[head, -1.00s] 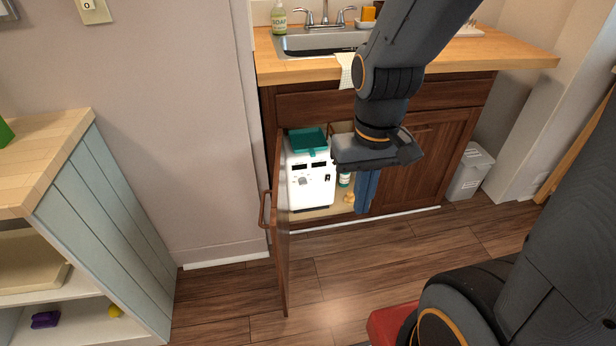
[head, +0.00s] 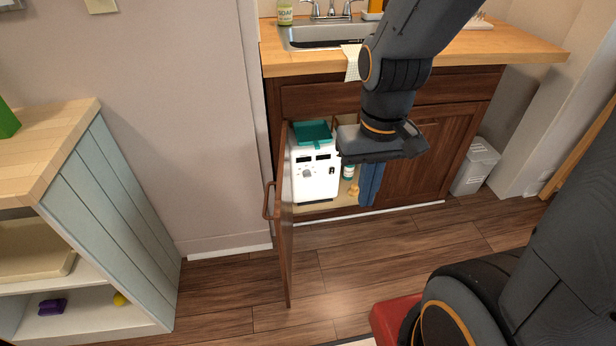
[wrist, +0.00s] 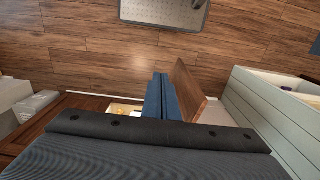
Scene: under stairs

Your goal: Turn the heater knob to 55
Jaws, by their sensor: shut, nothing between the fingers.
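The heater is a white box (head: 315,183) inside the open cabinet under the sink, with a teal piece (head: 313,131) on top. Its round grey knob (head: 307,173) is on the front, below small dark displays; the number on them is too small to read. My gripper (head: 370,202) points down in front of the cabinet, to the right of the heater and apart from it. Its blue fingers are shut and empty. They also show in the wrist view (wrist: 161,78), where the heater's knob is not visible.
The cabinet door (head: 285,230) stands open left of the heater. A small bottle (head: 348,171) and a yellowish item (head: 353,190) are beside it. A light blue shelf unit (head: 105,200) stands at left, a grey bin (head: 475,166) at right.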

